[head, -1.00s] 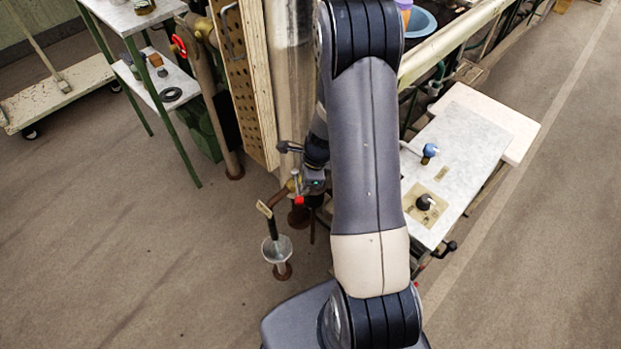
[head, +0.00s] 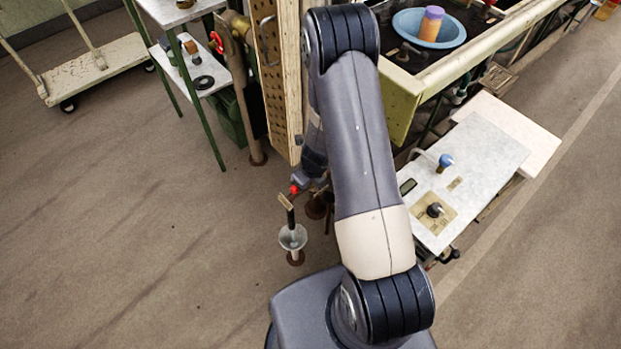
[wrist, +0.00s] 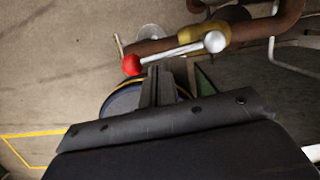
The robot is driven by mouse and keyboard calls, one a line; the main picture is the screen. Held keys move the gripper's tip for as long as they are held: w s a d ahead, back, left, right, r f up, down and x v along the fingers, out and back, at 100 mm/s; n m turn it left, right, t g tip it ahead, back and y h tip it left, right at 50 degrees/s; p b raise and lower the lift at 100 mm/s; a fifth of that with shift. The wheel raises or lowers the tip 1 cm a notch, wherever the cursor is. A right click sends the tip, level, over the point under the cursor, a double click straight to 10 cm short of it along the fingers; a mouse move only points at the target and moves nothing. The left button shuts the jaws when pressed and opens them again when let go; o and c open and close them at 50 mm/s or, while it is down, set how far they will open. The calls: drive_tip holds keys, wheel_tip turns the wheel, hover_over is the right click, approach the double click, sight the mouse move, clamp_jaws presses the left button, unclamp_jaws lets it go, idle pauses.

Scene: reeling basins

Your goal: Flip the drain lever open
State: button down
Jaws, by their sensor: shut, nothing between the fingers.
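The drain lever is a silver rod with a red ball end (wrist: 132,65), set on a brass valve (wrist: 204,33) on a rusty pipe in the wrist view. The rod lies across the pipe, slightly tilted, with a silver knob at its right end. Its red end (head: 294,189) also shows in the head view, left of my arm. My gripper (wrist: 156,72) is shut and empty, its fingertips close to the rod just right of the red ball. I cannot tell whether they touch it. In the head view my arm mostly hides the gripper and valve.
A funnel (head: 293,237) stands below the pipe's outlet. A perforated wooden panel (head: 267,60) rises behind the valve. A marble-topped table (head: 480,160) stands right of my arm, and a blue basin (head: 408,22) sits beyond. The floor at left is open.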

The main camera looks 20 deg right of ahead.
drive_tip(key=shift+w+a+p, duration=0.25)
drive_tip(key=shift+p, duration=0.05)
idle(0.5)
